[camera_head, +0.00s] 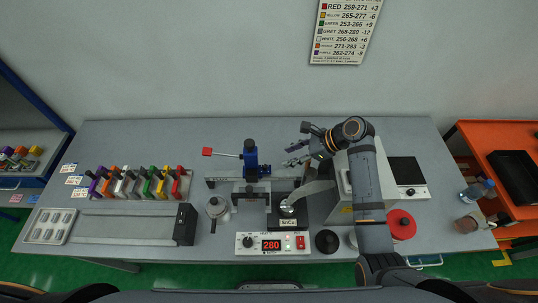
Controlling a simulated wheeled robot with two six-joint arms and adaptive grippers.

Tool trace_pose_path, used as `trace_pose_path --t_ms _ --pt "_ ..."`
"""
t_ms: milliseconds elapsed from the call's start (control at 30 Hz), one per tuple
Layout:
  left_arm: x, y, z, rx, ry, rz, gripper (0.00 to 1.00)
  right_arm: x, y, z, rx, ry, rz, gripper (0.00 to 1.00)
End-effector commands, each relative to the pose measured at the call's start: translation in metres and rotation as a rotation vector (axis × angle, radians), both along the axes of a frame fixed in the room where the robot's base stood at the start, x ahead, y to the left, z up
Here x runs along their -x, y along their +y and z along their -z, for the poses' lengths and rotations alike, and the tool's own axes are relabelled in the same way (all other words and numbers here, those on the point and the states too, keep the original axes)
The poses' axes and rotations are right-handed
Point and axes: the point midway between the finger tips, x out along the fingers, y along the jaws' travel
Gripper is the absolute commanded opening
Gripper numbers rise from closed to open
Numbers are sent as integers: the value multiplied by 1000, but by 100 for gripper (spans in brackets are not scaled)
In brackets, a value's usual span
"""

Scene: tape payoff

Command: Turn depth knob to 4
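A white control box (272,243) at the front middle shows a red "280" display and has a black round knob (248,241) on its left. I cannot read which knob is the depth knob, nor any setting of 4. A blue press-like unit (250,160) with a red-tipped lever (207,152) stands behind the box on a dark frame. My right gripper (292,155) comes in from the right and points left, just right of the blue unit. Its fingers look apart, with nothing visible between them. My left gripper is out of view.
Coloured-handled tools (138,183) stand in a row at the left, near a grey tray (49,226). A red disc (401,224) and a bottle (477,190) are at the right.

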Motion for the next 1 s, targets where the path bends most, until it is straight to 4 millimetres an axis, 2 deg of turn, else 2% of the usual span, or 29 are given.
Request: trace_pose_path --t_ms 200,333,467,700,933,1000 --pt "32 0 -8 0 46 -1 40 -3 22 17 -4 5 -1 40" --pt "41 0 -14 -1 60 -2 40 -8 41 38 -3 5 -1 40" --pt "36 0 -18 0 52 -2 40 -13 58 56 -1 2 -2 40" --pt "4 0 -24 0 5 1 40 -16 71 73 1 0 -1 40" --pt "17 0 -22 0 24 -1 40 -17 72 74 1 -2 -1 40" --pt "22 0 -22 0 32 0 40 -17 72 74 1 -2 -1 32"
